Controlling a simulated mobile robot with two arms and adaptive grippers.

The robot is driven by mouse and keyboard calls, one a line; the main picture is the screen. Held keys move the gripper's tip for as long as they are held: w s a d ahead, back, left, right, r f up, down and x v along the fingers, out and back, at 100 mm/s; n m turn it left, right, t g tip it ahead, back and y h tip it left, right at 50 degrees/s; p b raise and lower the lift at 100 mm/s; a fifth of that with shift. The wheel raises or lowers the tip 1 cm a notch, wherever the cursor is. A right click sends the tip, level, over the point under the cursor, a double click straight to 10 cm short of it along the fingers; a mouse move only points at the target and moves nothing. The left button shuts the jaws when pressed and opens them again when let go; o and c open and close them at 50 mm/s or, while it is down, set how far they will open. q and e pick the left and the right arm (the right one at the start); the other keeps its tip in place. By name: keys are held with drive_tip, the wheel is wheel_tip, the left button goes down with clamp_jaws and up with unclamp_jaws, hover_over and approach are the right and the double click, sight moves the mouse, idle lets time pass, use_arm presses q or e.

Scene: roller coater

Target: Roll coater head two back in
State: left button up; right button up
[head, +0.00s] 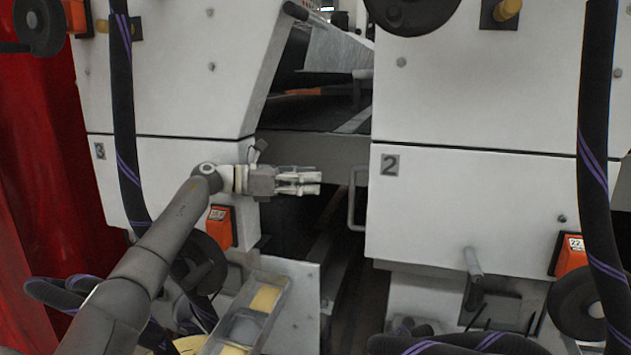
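Coater head two is the large white cabinet (470,215) on the right, marked with a grey "2" plate (390,165). A grey bar handle (353,198) sticks out from its left edge. My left gripper (318,183) points right, in front of the gap between the two heads. Its fingertips are a little left of the handle and look apart from it. The fingers lie close together in this view, and I cannot tell whether they are open. Nothing shows between them. My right gripper is not in view.
The white head marked "3" (165,175) stands on the left, behind my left arm. A dark gap separates the heads. Black hoses with purple stripes hang at left (125,110) and right (595,150). A tray with yellow pieces (285,285) is below. A red surface (40,180) borders the left.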

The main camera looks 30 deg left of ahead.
use_arm(q)
drive_tip(key=shift+s+a+f, duration=0.1)
drive_tip(key=shift+s+a, duration=0.15)
drive_tip(key=shift+a, duration=0.25)
